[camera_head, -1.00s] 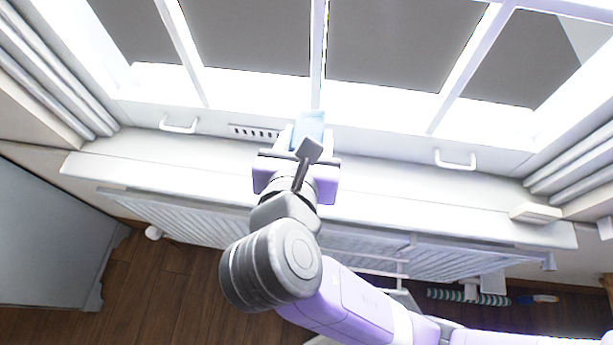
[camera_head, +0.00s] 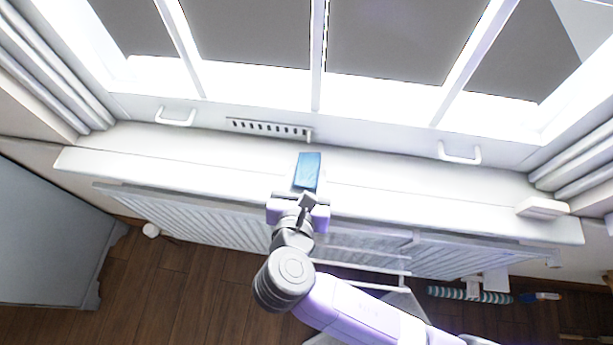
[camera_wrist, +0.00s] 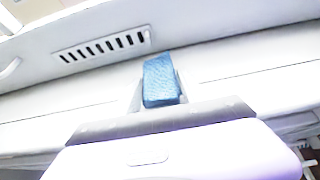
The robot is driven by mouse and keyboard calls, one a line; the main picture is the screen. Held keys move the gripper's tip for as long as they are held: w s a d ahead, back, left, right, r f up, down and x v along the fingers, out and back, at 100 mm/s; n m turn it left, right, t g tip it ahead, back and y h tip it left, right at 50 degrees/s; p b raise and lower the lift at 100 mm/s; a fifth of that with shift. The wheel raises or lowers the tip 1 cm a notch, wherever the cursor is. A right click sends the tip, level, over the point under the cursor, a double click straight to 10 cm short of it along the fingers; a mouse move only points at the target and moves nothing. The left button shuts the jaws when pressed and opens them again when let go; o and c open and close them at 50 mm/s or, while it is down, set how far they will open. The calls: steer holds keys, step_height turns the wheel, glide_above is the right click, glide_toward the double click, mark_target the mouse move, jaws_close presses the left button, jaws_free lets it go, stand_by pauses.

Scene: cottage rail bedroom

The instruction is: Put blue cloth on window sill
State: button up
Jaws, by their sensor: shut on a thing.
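The blue cloth (camera_head: 308,168) is a small folded block over the white window sill (camera_head: 420,195), near its middle. It also shows in the wrist view (camera_wrist: 160,80), between the fingers. My gripper (camera_head: 305,185) is shut on the cloth, reaching over the sill's front edge from the room side. In the wrist view my gripper (camera_wrist: 158,98) has a finger on either side of the cloth. I cannot tell whether the cloth touches the sill.
A small white block (camera_head: 542,208) sits at the sill's right end. A slotted vent (camera_head: 268,128) and window handles (camera_head: 176,117) are behind the sill. A radiator (camera_head: 190,220) is below. Curtains hang at both sides. Most of the sill is clear.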

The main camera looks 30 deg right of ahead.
steer(key=shift+f, duration=0.25)
steer(key=shift+f, duration=0.1)
